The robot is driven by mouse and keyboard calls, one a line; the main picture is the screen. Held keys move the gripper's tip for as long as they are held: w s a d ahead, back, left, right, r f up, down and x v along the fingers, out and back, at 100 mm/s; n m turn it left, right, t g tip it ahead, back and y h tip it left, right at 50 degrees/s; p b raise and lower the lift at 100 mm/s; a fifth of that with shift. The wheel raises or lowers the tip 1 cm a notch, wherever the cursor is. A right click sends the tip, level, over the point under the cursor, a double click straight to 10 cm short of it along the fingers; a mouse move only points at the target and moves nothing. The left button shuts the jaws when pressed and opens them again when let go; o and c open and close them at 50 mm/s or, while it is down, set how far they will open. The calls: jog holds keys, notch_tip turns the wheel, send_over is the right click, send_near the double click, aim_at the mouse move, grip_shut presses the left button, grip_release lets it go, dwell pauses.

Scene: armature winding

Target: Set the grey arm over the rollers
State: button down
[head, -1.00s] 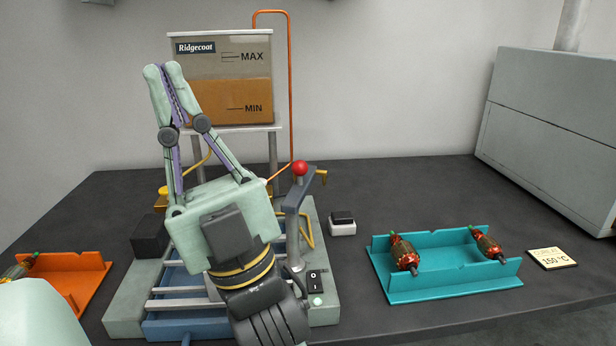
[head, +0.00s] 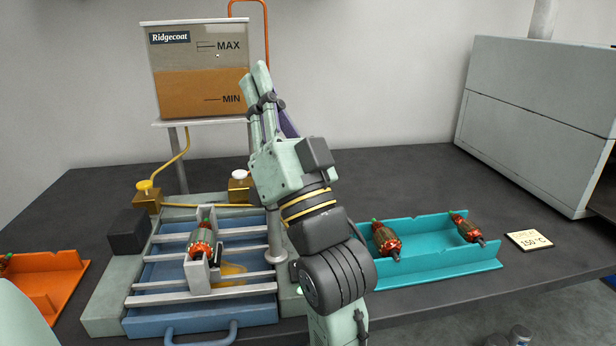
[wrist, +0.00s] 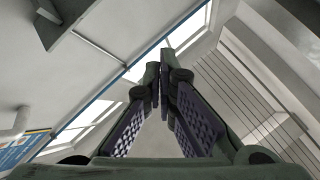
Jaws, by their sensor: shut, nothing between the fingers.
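My gripper (head: 253,75) points up with its two fingers together and empty, in front of the tank's right edge. In the wrist view the fingertips (wrist: 160,85) meet against the ceiling and windows. The rollers (head: 150,299) are silver bars lying across a blue tray (head: 170,322). A copper-wound armature (head: 201,240) lies in a grey cradle (head: 215,291) over the bars. The lower part of a grey post (head: 276,238) stands at the rollers' right, left of my wrist. The grey arm and its red knob are not visible now, perhaps hidden behind my gripper.
A tank (head: 205,60) of amber liquid stands behind on a shelf, with brass valves (head: 147,198) below. A teal rack (head: 440,270) with two armatures is at right, an orange rack (head: 50,282) at left. A grey oven (head: 535,120) stands far right.

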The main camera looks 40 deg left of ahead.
jog(key=w+d+f+m+h, duration=0.3)
jog(key=w+f+m+h, duration=0.2)
jog(key=w+f+m, duration=0.4)
jog(key=w+d+f+m+g+h+b, duration=0.1)
jog(key=w+d+f+m+g+h, duration=0.2)
jog(key=d+f, duration=0.4)
notch_tip(320, 180, down, 2)
jog(key=shift+w+f+m+h, duration=0.15)
jog(key=shift+w+m+h, duration=0.3)
jog(key=shift+m, duration=0.35)
jog(key=shift+w+a, duration=0.1)
jog(key=shift+a, duration=0.05)
jog(key=a+p, duration=0.2)
jog(key=a, duration=1.1)
jog(key=shift+w+p, duration=0.3)
jog(key=shift+p, duration=0.1)
jog(key=shift+a+g, duration=0.15)
jog(key=shift+g, duration=0.15)
